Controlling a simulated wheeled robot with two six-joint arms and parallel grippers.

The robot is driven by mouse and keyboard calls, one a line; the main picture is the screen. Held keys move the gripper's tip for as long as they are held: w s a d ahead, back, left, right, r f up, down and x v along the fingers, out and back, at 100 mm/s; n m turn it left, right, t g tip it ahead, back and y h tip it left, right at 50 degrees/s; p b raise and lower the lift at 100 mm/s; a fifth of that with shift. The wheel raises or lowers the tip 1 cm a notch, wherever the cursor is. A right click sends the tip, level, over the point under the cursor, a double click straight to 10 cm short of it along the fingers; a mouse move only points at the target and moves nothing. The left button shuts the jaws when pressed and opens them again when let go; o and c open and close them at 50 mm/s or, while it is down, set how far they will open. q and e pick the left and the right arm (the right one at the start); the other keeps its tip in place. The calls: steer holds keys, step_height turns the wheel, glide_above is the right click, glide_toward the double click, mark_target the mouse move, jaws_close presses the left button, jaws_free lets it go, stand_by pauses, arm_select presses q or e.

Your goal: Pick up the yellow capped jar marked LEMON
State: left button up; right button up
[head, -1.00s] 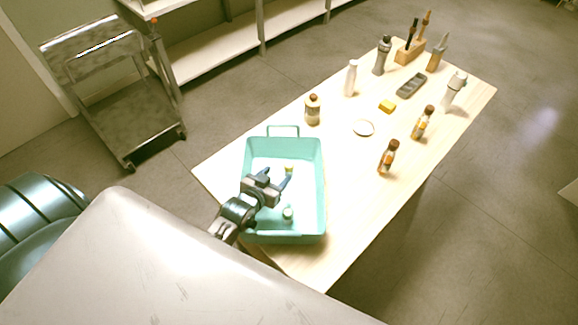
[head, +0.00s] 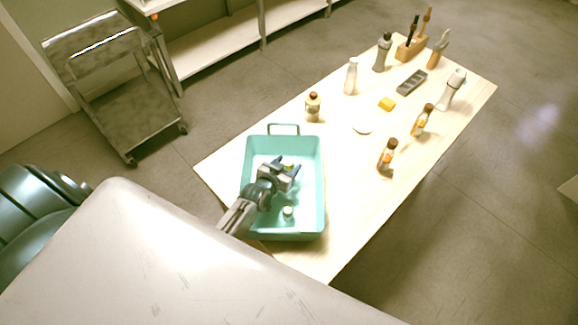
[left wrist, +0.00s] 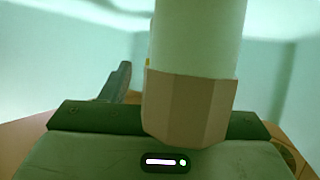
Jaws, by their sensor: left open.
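The teal tray (head: 319,190) sits at the near end of the wooden table. My left gripper (head: 286,168) is inside the tray, open, at a small yellow-green topped jar (head: 290,167) that it largely covers. In the left wrist view a pale jar with a faceted brownish cap (left wrist: 188,105) stands close before the camera. One dark finger (left wrist: 118,82) shows to its left; the other finger is hidden. No LEMON marking is readable. Another small jar with a pale green top (head: 288,211) stands nearer in the tray. My right gripper is out of view.
Tray walls surround my left gripper. Beyond the tray stand a brown-capped bottle (head: 313,107), a white bottle (head: 351,76) and two amber bottles (head: 387,154) (head: 422,120). The table's near right is clear.

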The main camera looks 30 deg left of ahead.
mark_target(287, 166)
arm_select(q)
steer(key=shift+s, duration=0.1)
steer(key=c, duration=0.9)
steer(key=shift+c, duration=0.8)
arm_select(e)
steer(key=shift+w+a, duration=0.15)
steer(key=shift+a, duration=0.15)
